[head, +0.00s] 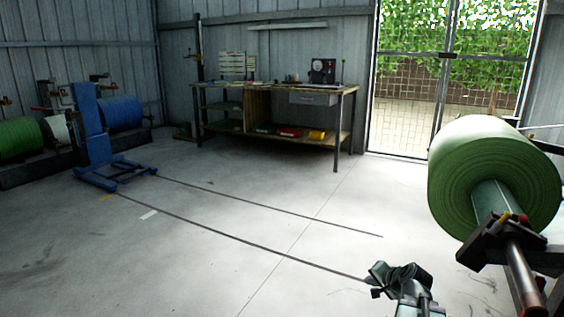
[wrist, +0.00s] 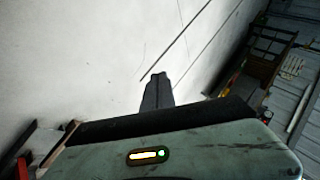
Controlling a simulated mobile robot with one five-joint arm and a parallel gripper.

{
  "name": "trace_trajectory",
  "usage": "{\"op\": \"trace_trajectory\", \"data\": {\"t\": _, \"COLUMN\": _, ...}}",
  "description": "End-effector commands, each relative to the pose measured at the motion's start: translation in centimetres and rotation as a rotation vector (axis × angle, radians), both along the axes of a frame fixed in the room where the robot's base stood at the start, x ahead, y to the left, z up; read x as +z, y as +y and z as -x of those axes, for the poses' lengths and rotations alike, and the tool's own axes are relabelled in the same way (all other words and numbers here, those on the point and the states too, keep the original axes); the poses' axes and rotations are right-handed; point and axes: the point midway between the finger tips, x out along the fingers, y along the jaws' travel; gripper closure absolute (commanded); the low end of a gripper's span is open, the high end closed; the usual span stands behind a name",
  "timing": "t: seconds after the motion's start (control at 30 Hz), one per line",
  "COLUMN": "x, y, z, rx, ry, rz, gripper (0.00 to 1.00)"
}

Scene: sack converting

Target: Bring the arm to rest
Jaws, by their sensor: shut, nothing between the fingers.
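My gripper (head: 380,279) shows at the bottom right of centre in the head view, at the end of my arm, over the open concrete floor. In the wrist view its fingers (wrist: 158,84) point away from the camera and lie together. The gripper is shut and holds nothing. It touches nothing that I can see. Most of my arm is below the edge of the head view.
A large green roll (head: 480,175) on a shaft stands close on the right. A workbench (head: 262,90) is at the back wall. A blue stand (head: 92,130) and more rolls are at the left. The floor (head: 190,250) between is clear, with two dark lines.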

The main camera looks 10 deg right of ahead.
Motion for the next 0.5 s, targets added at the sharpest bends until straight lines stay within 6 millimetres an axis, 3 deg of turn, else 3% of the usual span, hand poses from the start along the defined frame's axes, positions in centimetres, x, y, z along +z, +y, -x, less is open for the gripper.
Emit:
{"op": "trace_trajectory", "data": {"t": 0.03, "x": 0.8, "y": 4.8, "z": -0.4, "rx": 0.128, "ry": 0.079, "rz": 0.041, "gripper": 1.00}}
{"op": "trace_trajectory", "data": {"t": 0.1, "x": 0.3, "y": 10.3, "z": 0.0, "rx": 0.299, "ry": 0.193, "rz": 0.108, "gripper": 1.00}}
{"op": "trace_trajectory", "data": {"t": 0.2, "x": 0.0, "y": 16.7, "z": 1.7, "rx": 0.515, "ry": 0.341, "rz": 0.202, "gripper": 1.00}}
{"op": "trace_trajectory", "data": {"t": 0.3, "x": 0.1, "y": 21.3, "z": 3.8, "rx": 0.689, "ry": 0.469, "rz": 0.288, "gripper": 1.00}}
{"op": "trace_trajectory", "data": {"t": 0.5, "x": 1.7, "y": 27.6, "z": 8.2, "rx": 0.963, "ry": 0.686, "rz": 0.446, "gripper": 1.00}}
